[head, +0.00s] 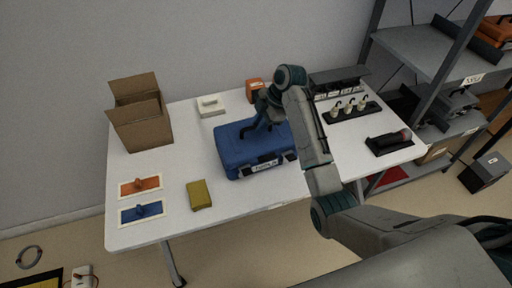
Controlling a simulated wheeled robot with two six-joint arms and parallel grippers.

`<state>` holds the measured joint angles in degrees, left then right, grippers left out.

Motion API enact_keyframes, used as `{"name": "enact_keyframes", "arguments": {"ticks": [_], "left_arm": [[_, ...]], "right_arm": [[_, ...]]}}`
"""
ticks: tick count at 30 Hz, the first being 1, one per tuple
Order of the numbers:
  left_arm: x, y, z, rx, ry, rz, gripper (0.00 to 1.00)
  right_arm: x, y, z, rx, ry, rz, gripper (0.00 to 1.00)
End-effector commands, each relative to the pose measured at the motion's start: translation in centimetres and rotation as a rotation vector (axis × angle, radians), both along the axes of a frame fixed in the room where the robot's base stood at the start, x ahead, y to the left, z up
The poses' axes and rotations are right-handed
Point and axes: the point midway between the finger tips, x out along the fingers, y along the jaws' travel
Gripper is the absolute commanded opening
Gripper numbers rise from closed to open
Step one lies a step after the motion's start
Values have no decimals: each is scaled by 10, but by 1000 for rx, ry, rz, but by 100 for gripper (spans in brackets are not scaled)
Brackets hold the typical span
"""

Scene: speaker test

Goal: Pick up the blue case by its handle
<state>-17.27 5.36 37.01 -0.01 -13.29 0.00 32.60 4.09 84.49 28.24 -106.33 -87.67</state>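The blue case (236,157) lies on the white table (180,215), near the middle, with a pale label on its front side. My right arm comes in from the lower right and reaches over the case. My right gripper (256,130) points down at the case's top, towards its back edge. The dark fingers are small here, and I cannot tell whether they are open or shut. The arm and gripper hide part of the case's top and right side. I cannot make out the handle clearly. My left gripper is not in view.
An open cardboard box (140,125), a white box (211,105) and an orange item (254,90) stand behind. Orange (141,186) and blue (141,211) pads and a yellow block (199,195) lie in front. A black holder (352,112) and shelving (430,50) are right.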

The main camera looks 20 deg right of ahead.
Motion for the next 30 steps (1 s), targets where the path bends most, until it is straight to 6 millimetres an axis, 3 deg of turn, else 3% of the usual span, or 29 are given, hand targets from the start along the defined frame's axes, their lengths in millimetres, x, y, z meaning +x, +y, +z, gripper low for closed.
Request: {"name": "enact_keyframes", "arguments": {"ticks": [4,12,15,30], "left_arm": [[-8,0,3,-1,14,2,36],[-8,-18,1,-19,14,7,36],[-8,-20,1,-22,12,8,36],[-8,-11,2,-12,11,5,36]], "right_arm": [[2,7,-14,0,1,0,17],[3,8,-18,0,0,1,17],[3,8,-18,-1,0,1,0],[3,7,-18,-2,0,0,0]]}}
